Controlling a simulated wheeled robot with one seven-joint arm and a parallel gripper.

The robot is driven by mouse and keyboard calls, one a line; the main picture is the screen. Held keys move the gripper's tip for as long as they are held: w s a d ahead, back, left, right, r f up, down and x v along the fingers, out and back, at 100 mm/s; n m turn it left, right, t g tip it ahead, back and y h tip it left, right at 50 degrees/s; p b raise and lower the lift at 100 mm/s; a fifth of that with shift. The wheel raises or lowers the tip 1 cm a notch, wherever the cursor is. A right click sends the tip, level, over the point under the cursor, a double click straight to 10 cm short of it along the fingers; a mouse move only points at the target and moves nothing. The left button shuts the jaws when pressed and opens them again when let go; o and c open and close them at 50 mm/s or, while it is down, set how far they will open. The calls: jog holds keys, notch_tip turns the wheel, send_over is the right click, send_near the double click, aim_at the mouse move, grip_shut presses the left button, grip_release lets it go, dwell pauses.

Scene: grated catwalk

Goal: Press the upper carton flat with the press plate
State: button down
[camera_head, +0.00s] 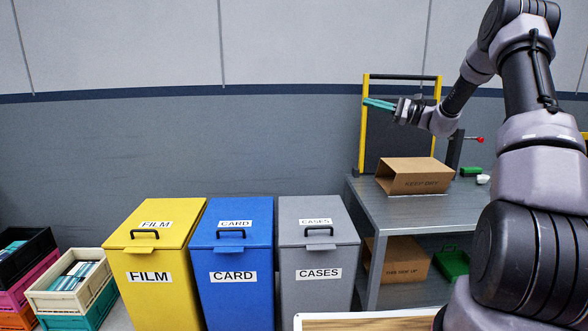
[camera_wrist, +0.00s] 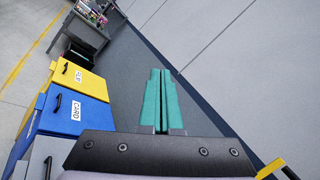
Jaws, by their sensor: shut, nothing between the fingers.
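The upper carton (camera_head: 412,181), brown and marked KEEP DRY, lies on its side on the steel table top, its open end facing left. Behind it stands a yellow-sided frame (camera_head: 363,140) with a dark upright panel (camera_head: 388,146) and a black bar (camera_head: 402,77) across its top; I cannot tell which part is the press plate. My gripper (camera_head: 368,103) is at the frame's left post, above the carton and apart from it. In the wrist view its teal fingers (camera_wrist: 161,72) are shut together and empty. A yellow piece (camera_wrist: 270,168) shows at that view's lower right.
A lower carton (camera_head: 402,263) sits on the shelf of the steel table (camera_head: 425,211), beside a green crate (camera_head: 452,263). A red-knobbed lever (camera_head: 479,140) is right of the frame. Yellow (camera_head: 152,270), blue (camera_head: 232,275) and grey (camera_head: 318,260) bins stand left of the table.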

jog(key=s+a+r+n+g+h, duration=0.25)
jog(key=s+a+h, duration=0.2)
jog(key=s, duration=0.65)
jog(key=s+a+r+n+g+h, duration=0.25)
jog(key=s+a+n+h, duration=0.2)
jog(key=s, duration=0.65)
jog(key=s+d+n+t+h, duration=0.1)
jog(key=s+d+t+h, duration=0.1)
jog(key=s, duration=0.8)
jog(key=s+d+n+t+h, duration=0.1)
jog(key=s+d+h, duration=0.4)
jog(key=s, duration=0.5)
jog(key=shift+s+d+f+n+t+h, duration=0.3)
jog(key=shift+f+n+t, duration=0.1)
jog(key=shift+t, duration=0.5)
